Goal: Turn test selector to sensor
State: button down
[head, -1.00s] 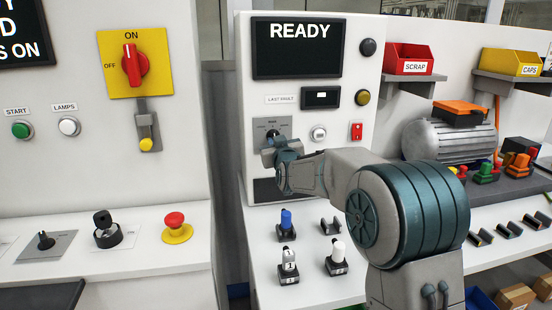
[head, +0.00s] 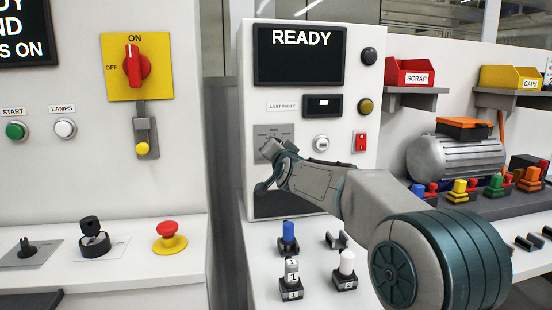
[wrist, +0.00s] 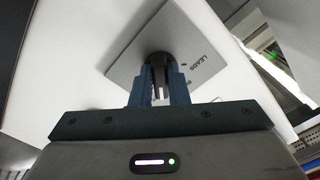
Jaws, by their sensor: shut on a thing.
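The test selector is a black knob (wrist: 157,60) on a grey plate (wrist: 128,67) with small lettering; "LEADS" is readable at one side in the wrist view. The plate (head: 262,134) also shows on the white panel in the head view, below the last-fault display. My gripper (wrist: 158,82) is shut on the knob, one finger on each side. In the head view my gripper (head: 270,155) is turned and hides the knob and the lower plate. The knob's pointer and the selected position cannot be read.
A READY screen (head: 300,54) is above. A white round button (head: 321,143) and a red switch (head: 360,142) sit right of the plate. Blue-topped (head: 288,233) and white-topped (head: 346,264) pieces stand on the bench below my arm.

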jog(key=shift+m+b, duration=0.3)
jog(key=shift+m, duration=0.3)
jog(key=c, duration=1.4)
grip_release()
jog(key=b+v, duration=0.4)
jog(key=v, duration=0.9)
jog(key=shift+s, duration=0.4)
jog(key=shift+d+r, duration=0.1)
